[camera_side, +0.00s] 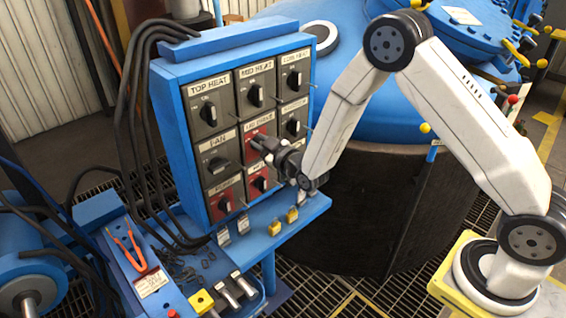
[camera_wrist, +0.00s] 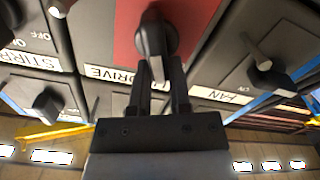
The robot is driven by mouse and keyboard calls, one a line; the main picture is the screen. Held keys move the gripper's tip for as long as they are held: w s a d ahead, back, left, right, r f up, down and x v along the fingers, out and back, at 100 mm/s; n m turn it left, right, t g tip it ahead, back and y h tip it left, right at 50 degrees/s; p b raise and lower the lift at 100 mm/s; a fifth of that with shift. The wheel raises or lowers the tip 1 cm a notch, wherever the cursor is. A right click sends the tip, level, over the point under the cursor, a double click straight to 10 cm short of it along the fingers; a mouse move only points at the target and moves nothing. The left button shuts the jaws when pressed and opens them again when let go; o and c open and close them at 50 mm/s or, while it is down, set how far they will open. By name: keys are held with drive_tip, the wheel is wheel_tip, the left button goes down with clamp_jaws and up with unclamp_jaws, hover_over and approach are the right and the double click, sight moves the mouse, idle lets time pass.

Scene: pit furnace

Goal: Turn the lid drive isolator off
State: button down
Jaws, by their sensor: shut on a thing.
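The lid drive isolator is a red-faced switch with a dark knob in the middle of the blue switch panel. Its red face (camera_side: 266,128) shows in the side view, partly covered by my gripper (camera_side: 258,145). In the wrist view the red face (camera_wrist: 190,22) and the dark knob (camera_wrist: 154,36) fill the top middle. The white label (camera_wrist: 105,73) reading "DRIVE" is partly hidden. My gripper (camera_wrist: 158,72) is shut on the knob, with its fingers either side of the handle. Which marked position the knob points to is hidden.
The fan switch (camera_side: 219,164) is left of it, the mid heat switch (camera_side: 256,94) above, and another red-faced switch (camera_side: 260,184) below. Thin rods stick out from the panel. Yellow padlocks (camera_side: 276,228) sit on the blue shelf (camera_side: 290,236) below. Black cables (camera_side: 128,110) hang at left.

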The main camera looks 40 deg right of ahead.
drive_tip(key=n, duration=0.4)
drive_tip(key=a+n, duration=0.1)
drive_tip(key=n, duration=0.1)
drive_tip(key=shift+f, duration=0.35)
drive_tip(key=shift+a+f+n, duration=0.1)
drive_tip(key=shift+f+n, duration=0.1)
drive_tip(key=shift+n, duration=1)
drive_tip(key=shift+f+n, duration=0.2)
drive_tip(key=shift+n, duration=1)
drive_tip(key=shift+a+f+n, duration=0.1)
drive_tip(key=shift+f+n, duration=0.1)
drive_tip(key=shift+n, duration=1)
drive_tip(key=c, duration=0.6)
unclamp_jaws()
drive_tip(key=shift+d, duration=0.1)
drive_tip(key=shift+o, duration=0.2)
drive_tip(key=s, duration=0.7)
drive_tip(key=shift+s, duration=0.4)
